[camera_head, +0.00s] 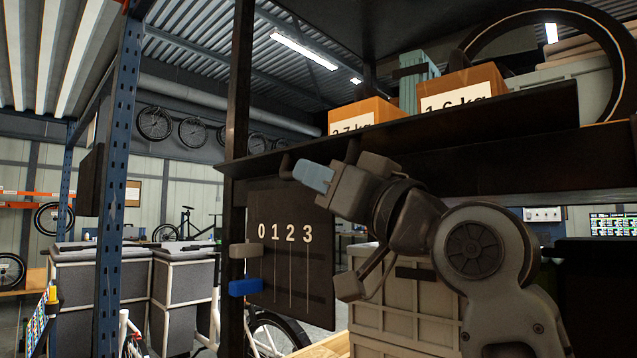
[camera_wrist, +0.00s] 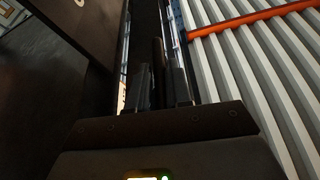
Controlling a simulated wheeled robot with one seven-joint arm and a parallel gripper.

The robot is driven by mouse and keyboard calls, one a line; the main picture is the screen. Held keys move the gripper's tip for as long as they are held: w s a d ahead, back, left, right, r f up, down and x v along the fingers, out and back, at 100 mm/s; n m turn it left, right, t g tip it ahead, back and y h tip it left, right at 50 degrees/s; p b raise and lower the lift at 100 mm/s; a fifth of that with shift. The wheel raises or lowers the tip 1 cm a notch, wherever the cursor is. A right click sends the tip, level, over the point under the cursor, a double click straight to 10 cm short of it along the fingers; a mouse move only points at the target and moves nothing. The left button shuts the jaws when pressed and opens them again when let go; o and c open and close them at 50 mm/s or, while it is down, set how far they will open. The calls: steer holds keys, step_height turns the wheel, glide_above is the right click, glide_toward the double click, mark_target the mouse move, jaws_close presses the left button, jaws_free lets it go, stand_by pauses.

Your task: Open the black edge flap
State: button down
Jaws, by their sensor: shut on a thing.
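The black edge flap (camera_head: 490,134) is a long dark board along the front edge of the upper shelf in the head view. It juts out at a tilt, and a small dark handle (camera_head: 286,163) hangs under its left part. My gripper (camera_head: 301,170) is at this handle, just below the flap. In the wrist view my gripper (camera_wrist: 158,88) has its two fingers close on either side of a narrow dark bar (camera_wrist: 158,56), which appears to be the handle. The exact contact is hard to see in the dark.
Orange boxes with weight labels (camera_head: 462,92) and a wheel (camera_head: 612,60) stand on the shelf above. A dark panel marked 0 1 2 3 (camera_head: 290,275) hangs below, with a blue block (camera_head: 246,287) at its left. A blue post (camera_head: 117,180) stands farther left.

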stand_by(0.3)
steer(key=c, duration=1.1)
jaws_free()
steer(key=shift+d, duration=0.1)
steer(key=shift+b+v, duration=0.45)
steer(key=shift+v, duration=3.45)
steer(key=shift+w+f, duration=0.1)
